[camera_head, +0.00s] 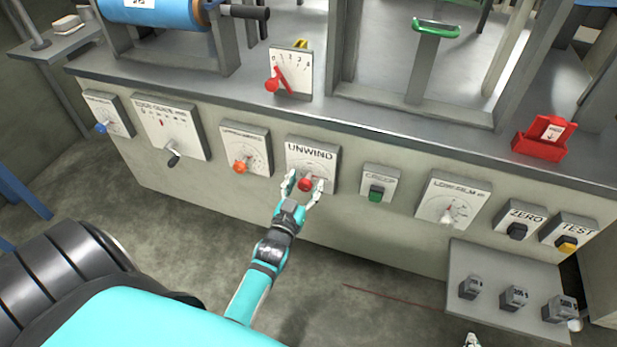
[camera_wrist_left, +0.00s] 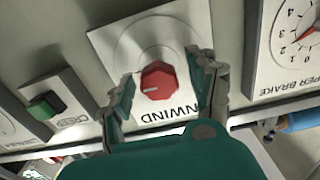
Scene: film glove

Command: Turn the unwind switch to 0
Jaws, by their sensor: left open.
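The unwind switch is a red knob (camera_head: 305,184) on a white plate labelled UNWIND (camera_head: 311,153) on the machine's front. In the left wrist view the faceted red knob (camera_wrist_left: 158,82) shows a white mark pointing to that picture's left. The plate's scale digits cannot be read. My left gripper (camera_head: 304,181) is open, with one finger on each side of the knob. In the left wrist view the fingers (camera_wrist_left: 166,92) stand apart from the knob, with visible gaps. A pale tip of my right gripper (camera_head: 472,341) shows at the bottom edge of the head view.
An orange-knobbed panel (camera_head: 244,150) is left of the unwind plate, and a green-button creep panel (camera_head: 379,186) is right of it. A dial panel (camera_head: 453,201) and zero and test buttons lie farther right. A low shelf (camera_head: 490,260) with weights juts out at lower right.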

